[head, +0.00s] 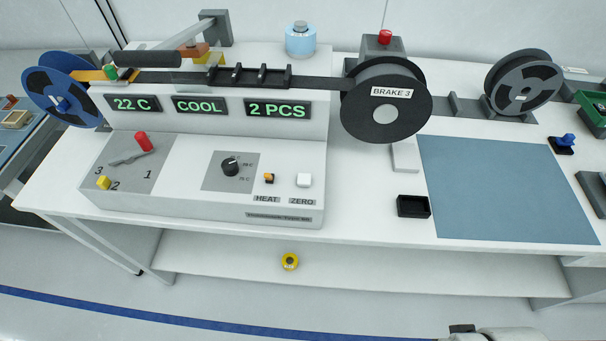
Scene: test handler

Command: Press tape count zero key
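The count display (277,109) above reads 2 PCS. My gripper's fingers do not show in the head view. Only a pale piece with a dark part shows at the bottom right edge, probably my arm, well away from the key.
Left of the key are an orange-and-black HEAT switch (269,178) and a black temperature knob (230,166). The BRAKE 3 reel (386,104) overhangs to the right. A black open box (413,206) and blue mat (505,190) lie right. Space before the key looks clear.

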